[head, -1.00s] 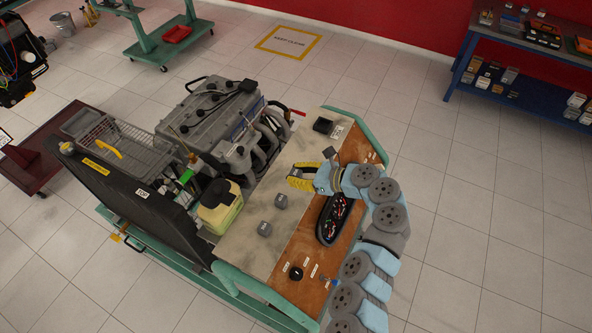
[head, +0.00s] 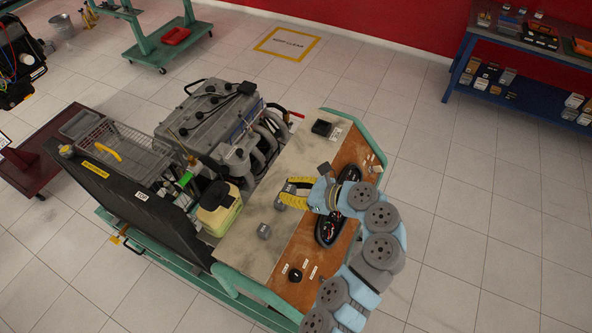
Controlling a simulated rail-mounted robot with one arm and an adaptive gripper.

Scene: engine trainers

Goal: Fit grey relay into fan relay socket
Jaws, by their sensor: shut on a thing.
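My gripper (head: 284,198), with yellow-and-black fingers, is low over the pale panel of the engine trainer. It is shut on a small grey relay (head: 279,204), whose body shows just below the fingertips. Whether the relay is clear of the panel cannot be told. A second small grey block (head: 264,231) sits on the panel nearby, to the lower left. A black oblong unit (head: 327,230) on the brown board is partly covered by my arm. I cannot make out which part is the fan relay socket; the labels are too small to read.
A black box (head: 321,127) sits on the panel's far end. A black round knob (head: 295,275) is on the brown board's near end. The grey engine (head: 210,120) and a yellowish reservoir (head: 219,212) stand left of the panel. Green tube rails edge the trainer.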

